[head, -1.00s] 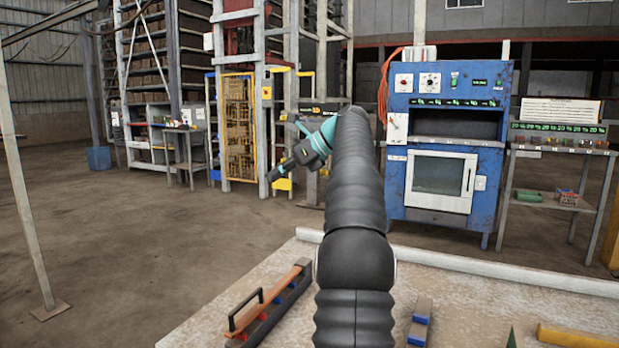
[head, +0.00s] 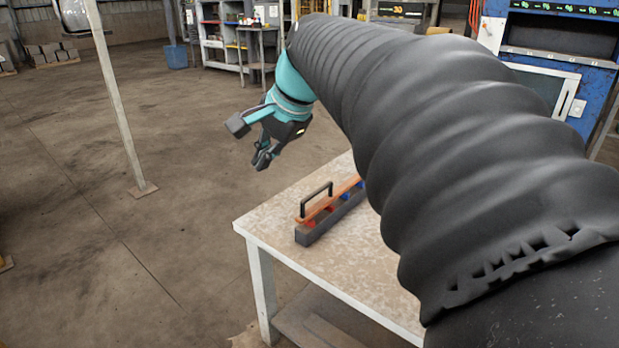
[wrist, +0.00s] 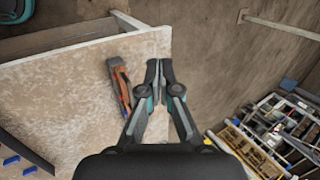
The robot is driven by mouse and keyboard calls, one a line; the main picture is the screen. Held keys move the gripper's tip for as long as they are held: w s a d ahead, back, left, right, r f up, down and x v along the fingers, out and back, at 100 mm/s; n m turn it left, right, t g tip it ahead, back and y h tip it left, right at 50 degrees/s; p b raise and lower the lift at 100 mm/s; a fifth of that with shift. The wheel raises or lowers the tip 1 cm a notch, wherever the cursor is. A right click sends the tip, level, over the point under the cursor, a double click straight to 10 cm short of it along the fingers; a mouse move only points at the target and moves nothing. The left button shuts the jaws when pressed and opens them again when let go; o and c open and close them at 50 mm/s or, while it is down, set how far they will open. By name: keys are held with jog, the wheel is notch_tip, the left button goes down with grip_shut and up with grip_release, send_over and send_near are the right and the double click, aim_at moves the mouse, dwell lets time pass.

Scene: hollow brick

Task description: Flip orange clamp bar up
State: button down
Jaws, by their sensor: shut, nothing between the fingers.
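The orange clamp bar (head: 330,202) lies along the top of a dark grey clamp base (head: 316,233) near the table's left end. A black loop handle (head: 316,199) stands up from the bar's near end, and red and blue bits show between bar and base. My gripper (head: 262,160) hangs in the air beyond and left of the clamp, above the table's height, touching nothing. In the wrist view my gripper (wrist: 159,64) has its fingertips together and empty. There the orange bar (wrist: 123,88) lies just left of the fingers, near the table edge.
The pale worn table (head: 284,232) has bare surface around the clamp, and its far part is hidden behind my arm. A leaning post (head: 115,100) stands left on open floor. Shelves with loose items (wrist: 275,125) show at lower right in the wrist view.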

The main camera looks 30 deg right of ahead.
jog(key=s+a+f+n+h, duration=0.1)
jog(key=s+a+f+n, duration=0.2)
jog(key=s+f+n, duration=0.4)
jog(key=s+a+f+n+h, duration=0.1)
jog(key=s+a+f+n, duration=0.2)
jog(key=s+f+n, duration=0.3)
jog(key=s+f, duration=0.3)
jog(key=s, duration=0.1)
jog(key=shift+n, duration=0.4)
